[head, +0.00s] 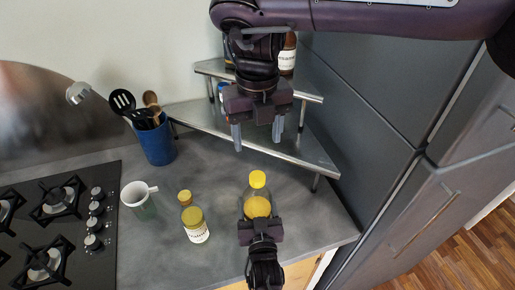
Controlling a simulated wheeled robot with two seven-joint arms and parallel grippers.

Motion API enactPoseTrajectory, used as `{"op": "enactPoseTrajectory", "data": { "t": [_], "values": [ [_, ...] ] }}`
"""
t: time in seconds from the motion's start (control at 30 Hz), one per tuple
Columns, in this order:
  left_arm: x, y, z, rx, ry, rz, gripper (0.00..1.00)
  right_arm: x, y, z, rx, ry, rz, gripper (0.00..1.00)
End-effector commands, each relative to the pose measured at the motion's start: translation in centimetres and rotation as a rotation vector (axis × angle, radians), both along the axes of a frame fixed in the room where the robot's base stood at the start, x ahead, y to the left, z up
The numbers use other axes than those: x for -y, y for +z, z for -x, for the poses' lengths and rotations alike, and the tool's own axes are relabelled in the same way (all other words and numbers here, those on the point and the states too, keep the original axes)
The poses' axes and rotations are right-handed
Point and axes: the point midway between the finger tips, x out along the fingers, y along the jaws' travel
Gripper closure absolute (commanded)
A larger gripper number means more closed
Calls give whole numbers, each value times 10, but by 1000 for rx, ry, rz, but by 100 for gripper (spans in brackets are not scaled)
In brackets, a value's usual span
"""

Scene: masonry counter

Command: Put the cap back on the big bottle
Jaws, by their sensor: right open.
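A clear bottle with yellow contents (257,205) stands upright near the counter's front edge. A yellow cap (257,179) shows at its top; whether it is seated cannot be told. My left gripper (260,222) is at the near side of this bottle; its fingers are mostly hidden, so its grip is unclear. My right gripper (258,144) is open and empty, pointing down above and behind the bottle, apart from it. Two smaller yellow-topped containers stand to the left: a jar with a white label (197,233) and one just behind it (185,197).
A white mug (136,195) and a blue utensil holder (157,144) stand further left, beside a black gas hob (55,225). A metal two-tier shelf (190,115) with bottles is behind my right gripper. Grey cabinets (385,110) close off the right side.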

Motion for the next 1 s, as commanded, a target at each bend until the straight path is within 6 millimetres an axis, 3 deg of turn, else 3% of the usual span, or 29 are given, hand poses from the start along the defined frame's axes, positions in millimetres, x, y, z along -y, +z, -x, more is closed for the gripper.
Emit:
{"op": "enactPoseTrajectory", "data": {
  "t": [0.37,0.4,0.57,0.87,1.0],
  "values": [
    [0,0,0,-1,0,-1,97,0,7,0,-1,0,-1,40],
    [0,0,0,-1,0,-1,30,0,7,0,-1,0,-1,40],
    [0,0,0,-1,0,-1,9,0,7,0,-1,0,-1,40],
    [0,-1,2,-1,0,0,8,0,5,0,-1,0,-1,40],
    [2,-4,17,-3,-1,1,8,0,-2,0,-1,0,-1,40]
  ]
}}
